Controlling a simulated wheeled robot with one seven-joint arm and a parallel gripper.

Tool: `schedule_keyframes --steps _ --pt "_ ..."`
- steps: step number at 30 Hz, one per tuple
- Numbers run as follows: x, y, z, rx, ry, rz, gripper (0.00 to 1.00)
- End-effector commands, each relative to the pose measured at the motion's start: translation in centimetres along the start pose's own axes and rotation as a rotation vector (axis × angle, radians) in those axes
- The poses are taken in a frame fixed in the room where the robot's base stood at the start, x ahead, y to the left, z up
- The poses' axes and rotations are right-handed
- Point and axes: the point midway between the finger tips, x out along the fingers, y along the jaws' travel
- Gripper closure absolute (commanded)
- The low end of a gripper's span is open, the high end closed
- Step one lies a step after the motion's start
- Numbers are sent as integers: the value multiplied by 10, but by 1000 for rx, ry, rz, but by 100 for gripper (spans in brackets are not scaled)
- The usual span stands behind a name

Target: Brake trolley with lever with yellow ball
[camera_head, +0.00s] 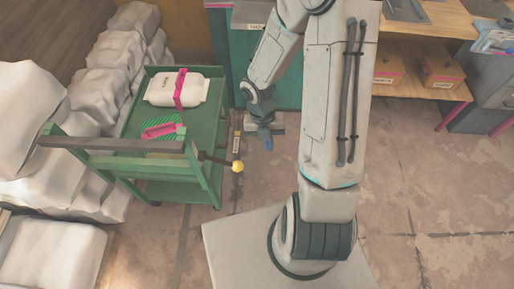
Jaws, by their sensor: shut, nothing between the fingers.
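The green trolley (210,128) stands left of my arm. A lever (216,159) sticks out from its near right side, tilted slightly down to the right, and ends in a yellow ball (238,167). My gripper (267,143) is to the right of the trolley, above and right of the yellow ball in the picture. It points down, is shut and empty, and is apart from the lever. Its fingertips show small.
A white package with a pink strap (183,88) and a pink item (163,130) lie on the trolley. White sacks (98,90) crowd its left. A green cabinet (272,70) stands behind. Shelves with boxes (435,72) are at right. The floor at right (430,190) is clear.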

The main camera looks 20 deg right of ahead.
Motion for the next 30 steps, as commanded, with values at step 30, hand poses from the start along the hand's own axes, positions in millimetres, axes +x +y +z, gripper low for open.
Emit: schedule_keyframes --steps 30 --pt "-26 -29 2 25 -5 -3 100"
